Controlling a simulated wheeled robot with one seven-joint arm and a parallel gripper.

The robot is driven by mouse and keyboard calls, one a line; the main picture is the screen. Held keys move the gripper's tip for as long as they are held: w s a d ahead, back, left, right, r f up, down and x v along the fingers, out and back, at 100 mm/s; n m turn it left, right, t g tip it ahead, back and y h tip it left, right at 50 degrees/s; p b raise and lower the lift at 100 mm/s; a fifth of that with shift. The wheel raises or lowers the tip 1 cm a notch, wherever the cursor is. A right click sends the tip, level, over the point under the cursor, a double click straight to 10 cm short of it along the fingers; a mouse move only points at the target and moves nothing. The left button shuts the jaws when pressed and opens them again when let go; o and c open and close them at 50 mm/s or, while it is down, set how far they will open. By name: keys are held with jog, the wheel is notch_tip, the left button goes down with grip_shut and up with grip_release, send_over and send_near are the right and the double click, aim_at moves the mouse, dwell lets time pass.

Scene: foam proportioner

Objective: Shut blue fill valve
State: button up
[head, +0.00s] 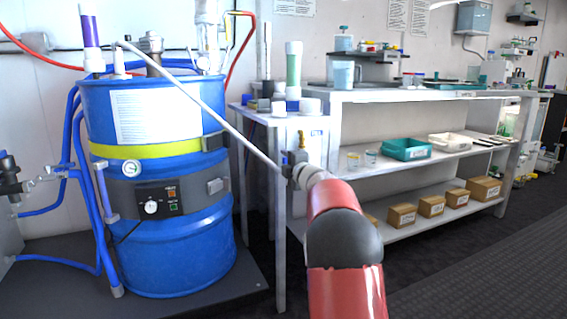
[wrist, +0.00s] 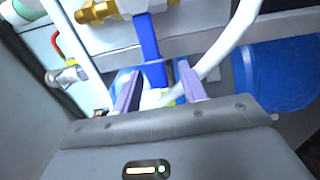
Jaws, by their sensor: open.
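The blue fill valve shows in the wrist view as a brass body (wrist: 95,12) with a flat blue handle (wrist: 149,45) hanging down from it. My gripper (wrist: 157,82) is open, its two pale purple fingers spread on either side of the handle's lower end. I cannot tell whether a finger touches the handle. In the head view my gripper (head: 291,172) is small and partly hidden by my red arm, just below a brass fitting (head: 301,141) on a white panel. The blue handle is not clear there.
A thin white hose (head: 205,108) runs from the blue drum (head: 185,245) down to the gripper area; it also passes right of the fingers in the wrist view (wrist: 225,48). A red-handled silver valve (wrist: 68,75) sits at left. A white shelf bench (head: 420,95) stands right.

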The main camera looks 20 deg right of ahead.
jog(key=s, duration=0.5)
dwell(0.3)
jog(key=shift+s+r, duration=0.1)
jog(key=s+a+r+m+g+h, duration=0.1)
jog(key=s+a+m+g+h, duration=0.15)
jog(key=s+m, duration=0.35)
jog(key=s+a+r+m+g+h, duration=0.1)
jog(key=s+a+m+h, duration=0.1)
jog(key=s+a+m, duration=0.45)
jog(key=s+a+f+m+g+y, duration=0.25)
jog(key=s+a+f, duration=0.3)
jog(key=s, duration=0.55)
jog(key=s+a+f+m+g+y, duration=0.1)
jog(key=s+a+f+g, duration=0.4)
jog(key=s, duration=0.6)
jog(key=s+a+f+m+g+y, duration=0.15)
jog(key=s+a+f, duration=0.25)
jog(key=s+f, duration=0.5)
notch_tip(320, 180, up, 15)
jog(key=s+p, duration=0.2)
jog(key=p, duration=1)
jog(key=shift+m+p, duration=0.3)
jog(key=shift+m, duration=0.05)
